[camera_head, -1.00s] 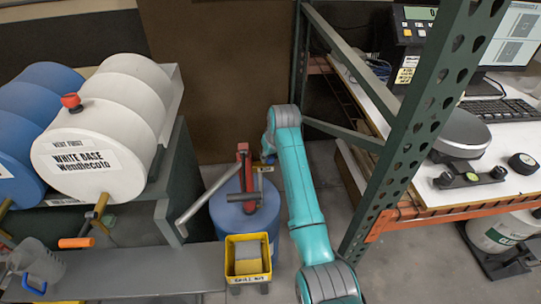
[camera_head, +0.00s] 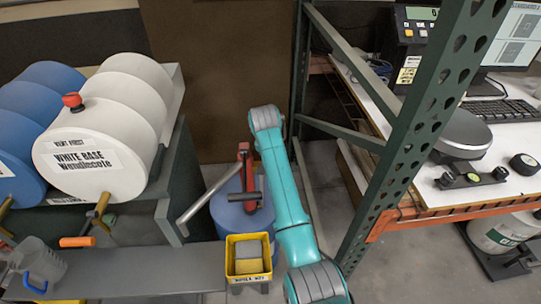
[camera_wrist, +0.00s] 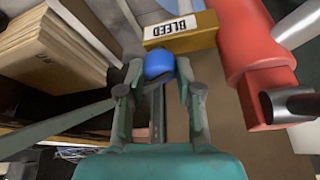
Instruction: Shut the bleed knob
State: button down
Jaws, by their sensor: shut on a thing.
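The bleed knob (camera_wrist: 159,62) is a small round blue knob in the wrist view, in front of a brass-coloured block with a white BLEED label (camera_wrist: 181,29). My gripper (camera_wrist: 158,74) has one finger on each side of the knob and is shut on it. The red pump body (camera_wrist: 258,60) with grey metal pipes stands just to the right of the fingers. In the head view the red pump (camera_head: 243,160) rises from a blue drum (camera_head: 228,215). My teal arm hides the knob and my fingers there.
A green perforated rack post (camera_head: 410,140) stands close to the right of my arm. A yellow bin (camera_head: 232,260) with sponges sits in front of the drum. White and blue barrels lie on a stand at left, with a grey shelf (camera_head: 130,270) below.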

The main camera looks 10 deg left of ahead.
dwell(0.3)
jog(key=c, duration=0.8)
grip_release()
jog(key=v, duration=1.2)
